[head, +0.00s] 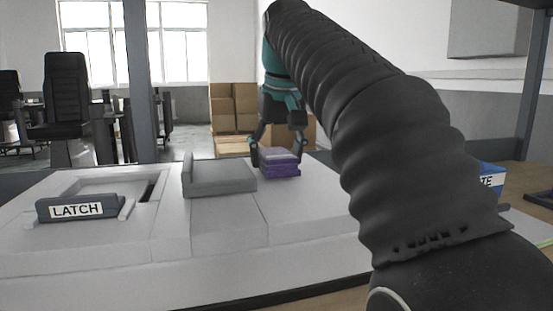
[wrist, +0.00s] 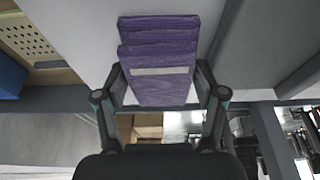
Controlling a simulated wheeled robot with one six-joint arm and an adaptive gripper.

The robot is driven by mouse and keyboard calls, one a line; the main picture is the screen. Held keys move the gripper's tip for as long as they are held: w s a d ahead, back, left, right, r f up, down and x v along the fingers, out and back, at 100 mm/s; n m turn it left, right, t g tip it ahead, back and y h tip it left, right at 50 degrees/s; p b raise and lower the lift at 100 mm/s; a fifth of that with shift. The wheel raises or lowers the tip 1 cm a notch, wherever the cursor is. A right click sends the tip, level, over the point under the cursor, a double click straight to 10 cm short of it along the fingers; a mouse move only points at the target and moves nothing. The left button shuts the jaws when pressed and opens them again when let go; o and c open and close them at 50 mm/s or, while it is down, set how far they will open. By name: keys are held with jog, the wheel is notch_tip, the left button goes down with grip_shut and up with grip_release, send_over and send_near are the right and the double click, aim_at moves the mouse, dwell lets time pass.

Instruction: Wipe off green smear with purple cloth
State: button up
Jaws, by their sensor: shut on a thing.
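The purple cloth (head: 281,168) is a folded, layered block at the far edge of the light grey worktop in the head view. My gripper (head: 277,157) has its fingers on either side of it. In the wrist view the cloth (wrist: 158,45) lies between the two fingers of my gripper (wrist: 160,76), with a pale strip across it. The gripper is shut on the cloth. Whether the cloth touches the surface cannot be told.
A grey raised block (head: 219,178) stands just left of the cloth. A dark holder labelled LATCH (head: 77,209) stands at the left by a recessed frame. A blue labelled box (head: 491,178) is partly hidden behind my arm at right. The front middle worktop is clear.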

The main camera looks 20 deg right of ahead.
jog(key=shift+r, duration=2.55)
